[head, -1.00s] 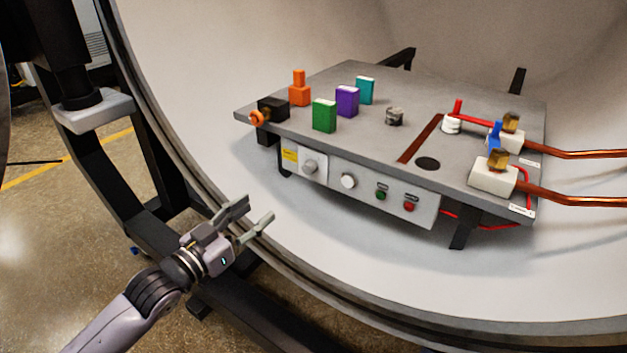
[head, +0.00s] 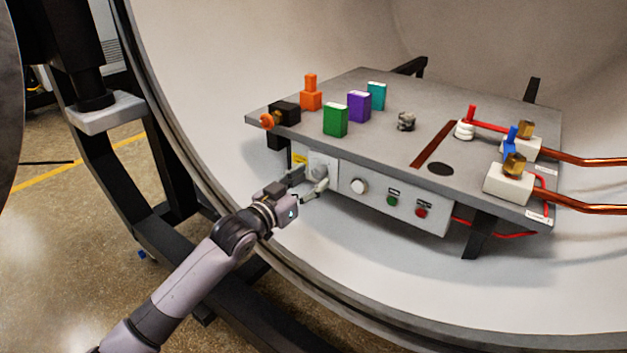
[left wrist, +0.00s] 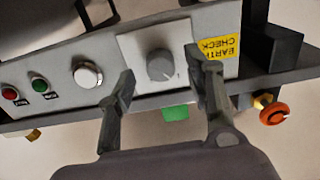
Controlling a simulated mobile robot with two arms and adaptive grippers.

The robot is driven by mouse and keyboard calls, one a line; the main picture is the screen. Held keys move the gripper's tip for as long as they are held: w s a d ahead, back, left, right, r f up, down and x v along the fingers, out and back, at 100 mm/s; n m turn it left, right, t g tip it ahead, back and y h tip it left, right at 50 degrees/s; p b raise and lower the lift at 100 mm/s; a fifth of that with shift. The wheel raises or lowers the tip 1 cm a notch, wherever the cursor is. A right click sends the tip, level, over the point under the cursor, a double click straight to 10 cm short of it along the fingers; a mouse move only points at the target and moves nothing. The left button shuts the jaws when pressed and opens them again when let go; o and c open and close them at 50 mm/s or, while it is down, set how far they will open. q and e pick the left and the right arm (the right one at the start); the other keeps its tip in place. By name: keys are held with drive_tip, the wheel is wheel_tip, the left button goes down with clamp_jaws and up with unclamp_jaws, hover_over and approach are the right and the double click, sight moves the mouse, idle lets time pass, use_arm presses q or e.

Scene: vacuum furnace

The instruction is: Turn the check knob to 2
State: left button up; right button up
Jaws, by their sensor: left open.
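The check knob (head: 318,172) is a round grey knob on a light plate at the left of the front panel (head: 375,199). It also shows in the left wrist view (left wrist: 160,65), beside a yellow "EARTH CHECK" label (left wrist: 219,47). My left gripper (head: 311,180) is open in front of it. In the left wrist view the fingers (left wrist: 160,70) stand on either side of the knob, with visible gaps; I see no contact. The knob's numbers are too small to read. My right gripper is not in view.
Right of the knob are a white knob (head: 359,186), a green button (head: 392,200) and a red button (head: 420,212). An orange knob (head: 267,121) sticks out at the table's left corner. Coloured blocks stand on the grey table top (head: 375,141). The curved chamber wall surrounds the table.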

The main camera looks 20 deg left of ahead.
use_arm(q)
drive_tip(key=shift+x, duration=0.95)
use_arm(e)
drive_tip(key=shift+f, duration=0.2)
use_arm(q)
clamp_jaws()
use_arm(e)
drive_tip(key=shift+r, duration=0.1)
